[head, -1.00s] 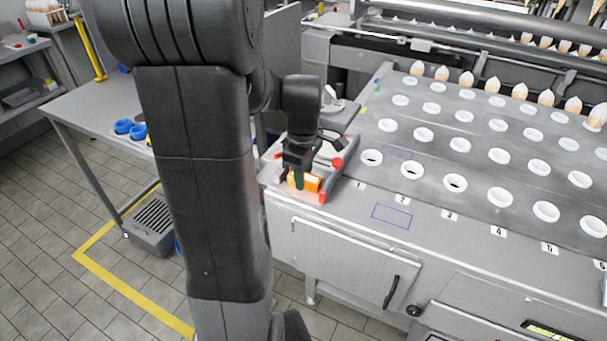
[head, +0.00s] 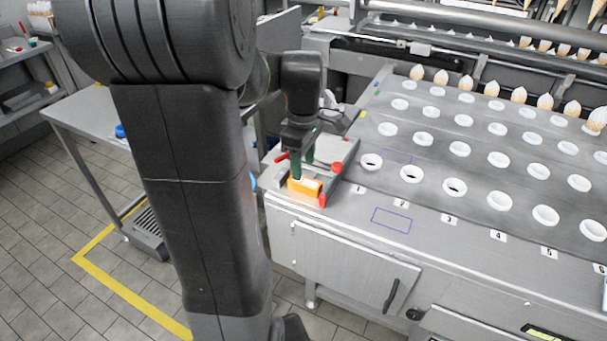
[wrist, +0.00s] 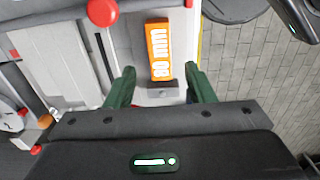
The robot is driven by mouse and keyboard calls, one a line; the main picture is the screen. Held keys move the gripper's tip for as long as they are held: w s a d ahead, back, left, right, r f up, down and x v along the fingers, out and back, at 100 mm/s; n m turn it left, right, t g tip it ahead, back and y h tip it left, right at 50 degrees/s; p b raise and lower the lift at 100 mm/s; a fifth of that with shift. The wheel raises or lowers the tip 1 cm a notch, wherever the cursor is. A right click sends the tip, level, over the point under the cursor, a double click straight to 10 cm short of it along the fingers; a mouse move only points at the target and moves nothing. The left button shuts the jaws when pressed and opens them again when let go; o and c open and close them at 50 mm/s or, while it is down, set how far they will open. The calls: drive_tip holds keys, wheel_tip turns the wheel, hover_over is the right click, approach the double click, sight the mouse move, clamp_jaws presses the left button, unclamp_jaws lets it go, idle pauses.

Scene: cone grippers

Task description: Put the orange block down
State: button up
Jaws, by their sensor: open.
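The orange block (head: 305,187) rests on a metal fixture (head: 272,180) at the left end of the machine top in the head view. In the wrist view the orange block (wrist: 158,51) shows a white "80 mm" marking and lies ahead of the fingertips, between their lines. My gripper (head: 302,163) is above and just behind the block in the head view. A small grey piece (wrist: 161,90) sits at the block's near end.
Red knobs (head: 337,167) stand on the fixture close to the block; one (wrist: 102,12) shows in the wrist view. A purple outlined rectangle (head: 391,220) near the front edge is empty.

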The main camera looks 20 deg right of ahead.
sight(304, 181)
wheel_tip(304, 181, up, 6)
drive_tip(key=shift+r, duration=0.2)
